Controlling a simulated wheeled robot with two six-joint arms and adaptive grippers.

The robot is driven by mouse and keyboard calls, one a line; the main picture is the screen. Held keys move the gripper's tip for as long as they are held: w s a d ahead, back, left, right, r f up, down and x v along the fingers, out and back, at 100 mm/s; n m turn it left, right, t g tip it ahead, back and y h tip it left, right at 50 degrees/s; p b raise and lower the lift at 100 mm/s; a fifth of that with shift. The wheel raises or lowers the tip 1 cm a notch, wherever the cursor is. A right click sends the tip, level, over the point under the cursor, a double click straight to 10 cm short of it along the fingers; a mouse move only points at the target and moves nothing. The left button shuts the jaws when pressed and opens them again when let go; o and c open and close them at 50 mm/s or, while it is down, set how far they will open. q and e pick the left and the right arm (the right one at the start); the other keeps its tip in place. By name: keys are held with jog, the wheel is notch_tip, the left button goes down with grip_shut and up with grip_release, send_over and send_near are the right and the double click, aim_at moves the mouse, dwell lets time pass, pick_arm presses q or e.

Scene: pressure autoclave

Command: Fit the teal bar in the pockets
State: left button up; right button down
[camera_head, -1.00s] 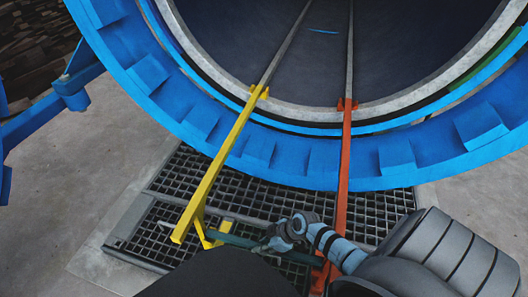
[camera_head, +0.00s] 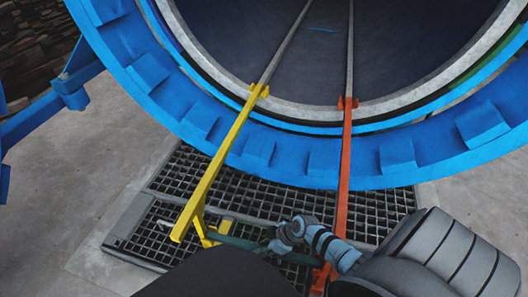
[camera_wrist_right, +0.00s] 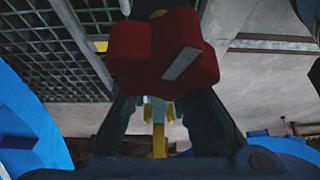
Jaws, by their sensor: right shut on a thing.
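The teal bar (camera_head: 236,242) is a thin dark rod. It lies crosswise near the outer ends of the yellow rail (camera_head: 214,177) and the orange-red rail (camera_head: 343,190). My right gripper (camera_head: 277,246) is shut on the bar between the two rails. In the right wrist view my dark fingers (camera_wrist_right: 160,118) flank a pale strip and a yellow part. A red block (camera_wrist_right: 165,50) with a grey stripe fills the upper middle and hides what lies behind it. I cannot tell whether the bar is seated in any pocket. My left gripper is out of view.
The blue flanged autoclave mouth (camera_head: 290,160) stands behind the rails. Floor grating (camera_head: 190,175) lies under them. A blue bracket (camera_head: 60,95) is at the left. Bare concrete (camera_head: 70,200) is clear at the left. My dark body hides the bottom middle.

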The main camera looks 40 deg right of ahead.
jog(key=shift+f, duration=0.2)
jog(key=c, duration=1.4)
grip_release()
jog(key=shift+o, duration=0.2)
jog(key=v, duration=1.2)
jog(key=shift+r, duration=0.1)
